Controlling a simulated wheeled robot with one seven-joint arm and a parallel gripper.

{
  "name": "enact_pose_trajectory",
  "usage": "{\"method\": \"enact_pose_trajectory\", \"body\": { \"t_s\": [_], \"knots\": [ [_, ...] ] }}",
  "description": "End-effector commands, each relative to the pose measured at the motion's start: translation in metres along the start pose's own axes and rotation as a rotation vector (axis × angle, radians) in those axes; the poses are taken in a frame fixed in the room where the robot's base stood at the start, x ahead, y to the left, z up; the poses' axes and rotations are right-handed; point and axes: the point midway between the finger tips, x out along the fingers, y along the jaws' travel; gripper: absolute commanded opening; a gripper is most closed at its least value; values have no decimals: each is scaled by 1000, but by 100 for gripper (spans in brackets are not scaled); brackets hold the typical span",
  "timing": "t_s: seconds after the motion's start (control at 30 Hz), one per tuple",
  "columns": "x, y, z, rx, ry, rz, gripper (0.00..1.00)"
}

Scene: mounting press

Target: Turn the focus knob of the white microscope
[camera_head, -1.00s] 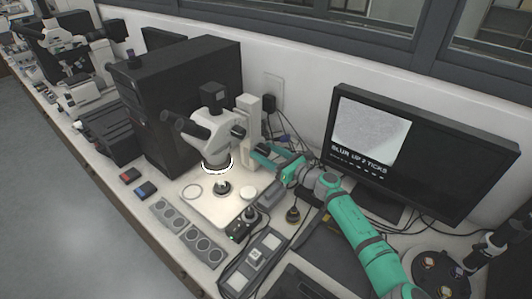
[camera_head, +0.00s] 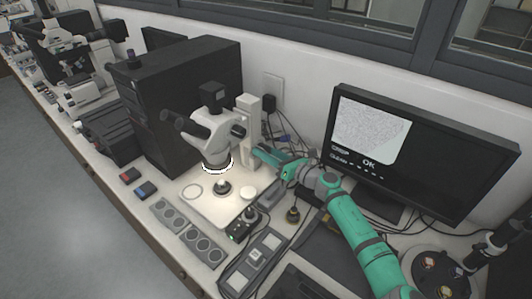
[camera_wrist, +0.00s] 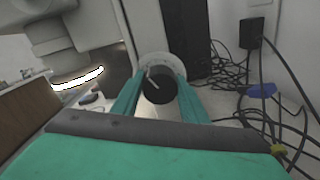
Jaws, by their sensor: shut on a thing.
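The white microscope (camera_head: 249,130) stands on a lit white base in the middle of the bench, with its black eyepieces to the left. Its focus knob (camera_wrist: 159,87) shows in the wrist view as a black cylinder with a pale line on its face, in front of a light round collar. My gripper (camera_wrist: 160,92) is shut on the knob, one teal finger on each side. In the head view my gripper (camera_head: 262,154) reaches the microscope's column from the right, and the knob is hidden there. The monitor (camera_head: 369,134) shows a sharp grey texture and the word OK.
A black computer tower (camera_head: 170,100) stands behind the microscope. A wall plug (camera_wrist: 252,32) and loose cables (camera_wrist: 262,92) lie to the right of the knob. Sample trays (camera_head: 187,233) and a control box (camera_head: 241,228) occupy the bench in front.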

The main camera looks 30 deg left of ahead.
Motion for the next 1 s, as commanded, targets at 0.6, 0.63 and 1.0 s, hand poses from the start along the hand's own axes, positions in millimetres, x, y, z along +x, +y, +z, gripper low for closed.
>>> {"method": "enact_pose_trajectory", "body": {
  "t_s": [0.6, 0.63, 1.0],
  "knots": [
    [-1, 0, 0, -2, 0, 0, 58],
    [-2, 0, 0, -2, 0, -1, 58],
    [-58, -1, 0, -2, -2, -3, 58]
  ]
}}
